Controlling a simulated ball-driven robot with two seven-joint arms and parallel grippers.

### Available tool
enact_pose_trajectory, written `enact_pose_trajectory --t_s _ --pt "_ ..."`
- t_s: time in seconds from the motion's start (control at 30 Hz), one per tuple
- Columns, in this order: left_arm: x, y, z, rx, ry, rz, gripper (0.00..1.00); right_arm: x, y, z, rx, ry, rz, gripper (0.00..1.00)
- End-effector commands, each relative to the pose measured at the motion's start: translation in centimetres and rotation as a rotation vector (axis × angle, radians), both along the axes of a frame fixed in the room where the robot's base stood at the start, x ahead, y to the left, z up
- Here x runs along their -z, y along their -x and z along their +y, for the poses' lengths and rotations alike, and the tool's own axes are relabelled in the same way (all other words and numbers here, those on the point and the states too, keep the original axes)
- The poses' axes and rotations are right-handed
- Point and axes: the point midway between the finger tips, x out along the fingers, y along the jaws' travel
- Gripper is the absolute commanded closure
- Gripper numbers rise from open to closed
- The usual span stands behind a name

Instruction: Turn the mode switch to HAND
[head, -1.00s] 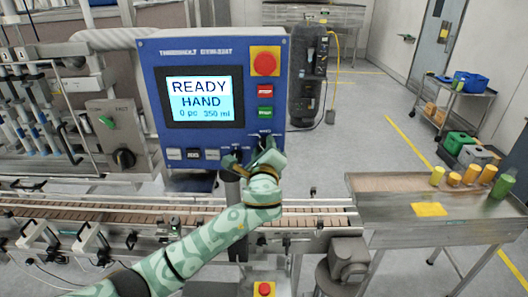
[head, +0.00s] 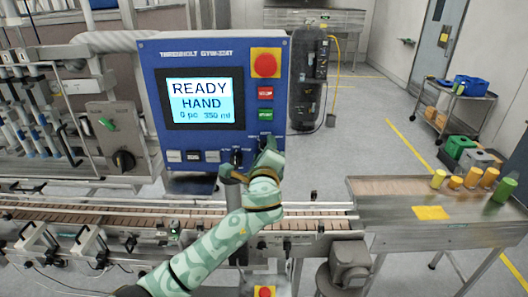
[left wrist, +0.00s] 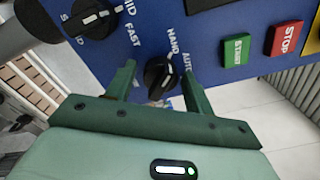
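The mode switch (left wrist: 160,75) is a black knob with a white mark, beside the labels HAND and AUTO in the left wrist view. It sits low on the blue control panel (head: 150,100). The panel's screen (head: 201,101) reads READY HAND. My left gripper (left wrist: 160,88) is open, with one green finger on each side of the switch and a visible gap on the left. In the head view my left gripper (head: 250,168) is in front of the panel's lower right corner and partly hides the switch area. My right gripper is not in view.
A second black knob (left wrist: 97,15), marked FAST, sits left of the switch. Green START (left wrist: 236,50) and red STOP (left wrist: 284,38) buttons are to its right. A red emergency button (head: 265,64) is above. The conveyor (head: 110,213) runs below the panel.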

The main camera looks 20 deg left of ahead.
Motion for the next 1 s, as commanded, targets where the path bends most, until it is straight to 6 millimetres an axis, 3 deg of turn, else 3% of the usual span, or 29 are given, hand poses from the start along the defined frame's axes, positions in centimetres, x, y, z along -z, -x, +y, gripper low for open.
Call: enact_pose_trajectory --t_s 0.3,0.43,0.8,1.0 --pt "-0.1 0.1 0.0 0.000 -0.002 -0.002 0.41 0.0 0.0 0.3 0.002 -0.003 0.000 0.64" --pt "0.0 1.2 -0.4 0.002 0.001 -0.001 0.41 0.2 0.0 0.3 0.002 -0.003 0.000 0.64" --pt "0.2 10.3 -3.0 0.002 0.003 0.000 0.41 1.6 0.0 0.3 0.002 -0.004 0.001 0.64" --pt "0.1 14.1 -4.1 0.000 0.001 0.000 0.41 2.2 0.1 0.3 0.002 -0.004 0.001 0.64"
